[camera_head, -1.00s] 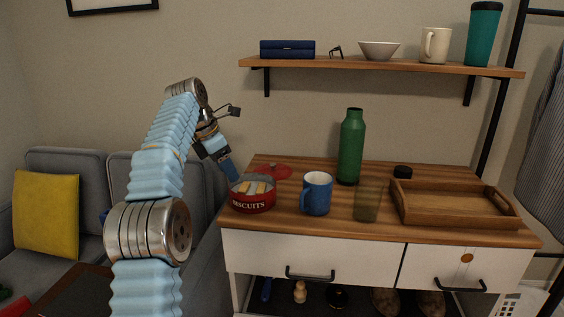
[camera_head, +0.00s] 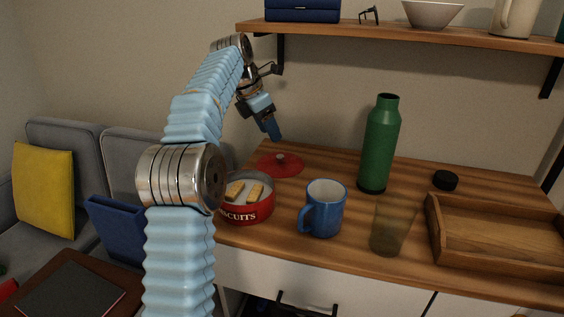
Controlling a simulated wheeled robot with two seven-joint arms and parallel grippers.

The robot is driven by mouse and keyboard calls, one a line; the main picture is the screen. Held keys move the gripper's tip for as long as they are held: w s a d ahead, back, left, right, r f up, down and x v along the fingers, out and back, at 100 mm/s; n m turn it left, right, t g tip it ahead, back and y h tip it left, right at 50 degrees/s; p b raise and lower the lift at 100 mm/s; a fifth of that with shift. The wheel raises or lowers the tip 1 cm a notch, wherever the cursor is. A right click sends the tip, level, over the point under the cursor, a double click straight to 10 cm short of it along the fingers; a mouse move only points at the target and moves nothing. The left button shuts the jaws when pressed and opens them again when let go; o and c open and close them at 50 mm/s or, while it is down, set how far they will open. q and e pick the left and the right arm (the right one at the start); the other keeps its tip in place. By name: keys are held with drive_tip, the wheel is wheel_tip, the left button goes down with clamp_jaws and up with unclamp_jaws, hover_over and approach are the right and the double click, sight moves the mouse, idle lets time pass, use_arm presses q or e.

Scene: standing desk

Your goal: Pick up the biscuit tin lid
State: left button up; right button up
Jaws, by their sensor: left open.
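The biscuit tin lid (camera_head: 287,170) is a red disc with a small pale knob, lying on the wooden desk top near its back left. The red biscuit tin (camera_head: 252,212) stands in front of it, uncovered, with biscuits showing inside; my arm hides part of its left side. My left gripper (camera_head: 275,136) is above and slightly behind the lid, fingers pointing down, apart from it and with nothing visible in it. From this angle its two fingers nearly overlap. My right gripper is out of view.
A blue mug (camera_head: 323,208) stands right of the tin, with a clear glass (camera_head: 391,228) beyond it. A tall green bottle (camera_head: 380,145), a black cap (camera_head: 445,180) and a wooden tray (camera_head: 497,238) are farther right. A wall shelf (camera_head: 400,34) overhangs the back.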

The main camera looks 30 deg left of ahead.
sight(280, 156)
use_arm(q)
drive_tip(key=x, duration=0.3)
drive_tip(key=shift+w+f, duration=0.1)
drive_tip(key=shift+f, duration=0.25)
drive_tip(key=b+x, duration=0.1)
drive_tip(key=x, duration=0.4)
drive_tip(key=shift+a+f, duration=0.1)
drive_tip(key=shift+f, duration=0.15)
clamp_jaws()
drive_tip(key=shift+r, duration=0.15)
